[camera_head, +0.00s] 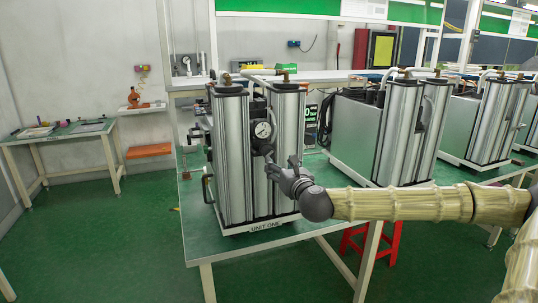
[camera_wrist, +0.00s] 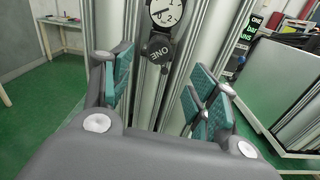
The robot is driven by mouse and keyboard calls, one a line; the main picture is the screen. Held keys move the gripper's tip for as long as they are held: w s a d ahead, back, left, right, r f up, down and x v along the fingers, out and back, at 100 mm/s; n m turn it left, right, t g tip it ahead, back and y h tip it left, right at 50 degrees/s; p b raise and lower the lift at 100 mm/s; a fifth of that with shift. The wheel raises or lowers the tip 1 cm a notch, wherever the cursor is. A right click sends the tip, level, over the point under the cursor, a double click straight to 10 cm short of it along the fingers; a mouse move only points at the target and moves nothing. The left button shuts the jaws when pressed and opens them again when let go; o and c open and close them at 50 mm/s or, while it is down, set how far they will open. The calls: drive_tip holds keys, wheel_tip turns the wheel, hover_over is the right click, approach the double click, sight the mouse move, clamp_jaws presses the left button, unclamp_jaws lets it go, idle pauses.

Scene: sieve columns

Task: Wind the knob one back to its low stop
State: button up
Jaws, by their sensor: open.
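Knob one (camera_wrist: 158,50) is a dark round knob marked ONE, in the upper middle of the wrist view. Its lettering looks upside down there. A white round gauge (camera_wrist: 166,11) sits just above it; its top is cut off. The gauge also shows in the head view (camera_head: 263,130), on the front of the unit labelled UNIT ONE (camera_head: 232,165). My gripper (camera_wrist: 162,85) is open and empty, with teal pads spread to either side below the knob and apart from it. In the head view my gripper (camera_head: 284,172) is in front of the unit's right column, below the gauge.
Tall silver columns flank the knob closely. The unit stands on a green-topped table (camera_head: 205,249). Another unit (camera_head: 380,130) stands to the right. A display screen (camera_head: 310,122) shows between the units. A side table (camera_head: 62,131) is at far left, with open green floor before it.

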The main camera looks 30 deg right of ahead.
sight(270, 153)
drive_tip(key=shift+p+x, duration=1)
drive_tip(key=shift+x, duration=4.35)
drive_tip(key=c, duration=1)
